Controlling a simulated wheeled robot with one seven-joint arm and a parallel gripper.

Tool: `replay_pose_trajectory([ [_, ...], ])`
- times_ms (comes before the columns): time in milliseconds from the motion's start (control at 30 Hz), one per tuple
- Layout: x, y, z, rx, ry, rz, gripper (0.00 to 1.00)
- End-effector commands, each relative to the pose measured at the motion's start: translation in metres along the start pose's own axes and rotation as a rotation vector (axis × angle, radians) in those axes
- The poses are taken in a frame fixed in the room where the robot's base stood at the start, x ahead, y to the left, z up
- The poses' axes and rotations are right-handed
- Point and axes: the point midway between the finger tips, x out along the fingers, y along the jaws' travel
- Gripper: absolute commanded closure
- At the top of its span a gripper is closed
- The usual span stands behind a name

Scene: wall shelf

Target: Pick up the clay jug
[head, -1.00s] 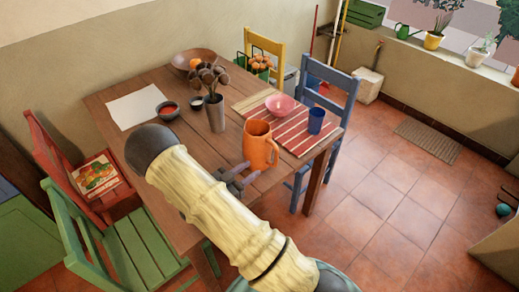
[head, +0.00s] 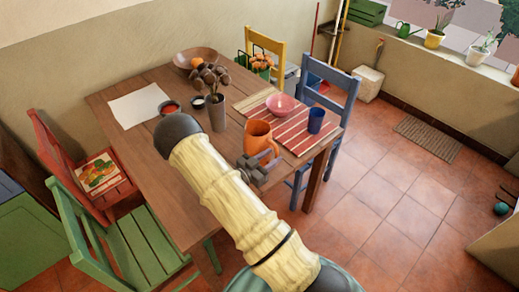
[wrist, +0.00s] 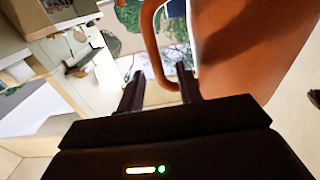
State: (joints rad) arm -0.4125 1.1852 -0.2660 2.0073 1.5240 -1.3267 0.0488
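The clay jug (head: 257,137) is orange and stands upright on the wooden table near its front right edge. Its handle faces my gripper. My gripper (head: 262,168) is beside the jug at the handle side and covers part of it in the head view. In the wrist view the jug's body (wrist: 240,45) fills the upper right. Its curved handle reaches down between the two dark fingertips of my gripper (wrist: 161,88). The fingers are apart, with gaps to the handle. Whether they touch it anywhere is hard to tell.
A striped mat (head: 300,133) behind the jug holds a pink bowl (head: 281,105) and a blue cup (head: 316,120). A grey vase (head: 217,115) with dark stems stands left of the jug. A blue chair (head: 328,100) is at the table's right side.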

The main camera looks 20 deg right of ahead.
Motion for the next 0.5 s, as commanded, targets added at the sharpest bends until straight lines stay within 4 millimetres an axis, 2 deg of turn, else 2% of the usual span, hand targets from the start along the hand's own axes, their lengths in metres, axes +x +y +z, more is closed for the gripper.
replay_pose_trajectory([
  [100,0.019,0.003,-0.003,0.000,0.000,0.003,0.65],
  [200,0.029,0.002,-0.002,0.001,0.000,0.001,0.65],
  [500,0.031,0.002,-0.001,0.000,0.000,-0.002,0.65],
])
